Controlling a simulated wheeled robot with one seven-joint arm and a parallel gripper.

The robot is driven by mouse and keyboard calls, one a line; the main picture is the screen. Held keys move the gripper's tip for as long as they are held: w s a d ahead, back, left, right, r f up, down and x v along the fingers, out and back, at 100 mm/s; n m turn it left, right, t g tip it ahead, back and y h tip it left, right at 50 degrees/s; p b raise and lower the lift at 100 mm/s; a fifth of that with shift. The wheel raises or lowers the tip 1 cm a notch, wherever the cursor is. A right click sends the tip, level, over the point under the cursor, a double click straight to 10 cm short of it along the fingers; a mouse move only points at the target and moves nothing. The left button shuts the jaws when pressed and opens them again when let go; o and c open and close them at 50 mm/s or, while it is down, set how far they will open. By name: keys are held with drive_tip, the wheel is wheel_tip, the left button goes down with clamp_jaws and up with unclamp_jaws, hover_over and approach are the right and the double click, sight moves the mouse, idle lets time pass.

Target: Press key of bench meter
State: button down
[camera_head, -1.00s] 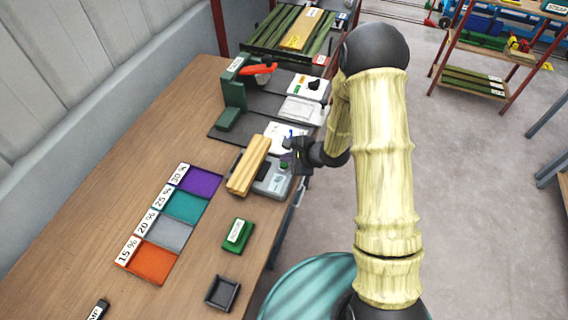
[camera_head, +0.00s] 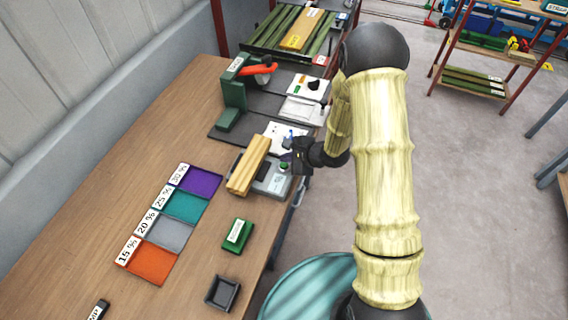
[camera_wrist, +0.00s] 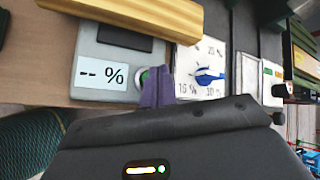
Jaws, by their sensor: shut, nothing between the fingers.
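The bench meter (camera_head: 276,184) is a grey box near the right edge of the bench. In the wrist view the meter (camera_wrist: 88,50) has a display (camera_wrist: 101,76) reading "-- %". Its round green key (camera_wrist: 145,77) is partly hidden behind my fingers; the key also shows in the head view (camera_head: 284,166). My gripper (camera_wrist: 158,84) is shut and empty, its purple fingertips right at the key. I cannot tell whether they touch it. In the head view my gripper (camera_head: 287,157) is just above the key.
A pale wooden block (camera_head: 248,165) lies across the meter, close to my fingers. A dial panel (camera_wrist: 205,70) with a blue pointer sits beside the key. Coloured trays (camera_head: 188,207) and a green block (camera_head: 237,235) lie on the bench. Open floor is to the right.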

sight(287, 166)
drive_tip(key=shift+f, duration=0.15)
idle(0.3)
drive_tip(key=shift+f, duration=0.25)
drive_tip(key=shift+f, duration=0.5)
idle(0.9)
drive_tip(key=shift+r+p, duration=0.9)
drive_tip(key=shift+p, duration=0.25)
wheel_tip(287, 166, up, 5)
drive_tip(key=p, duration=0.5)
drive_tip(key=shift+r, duration=0.1)
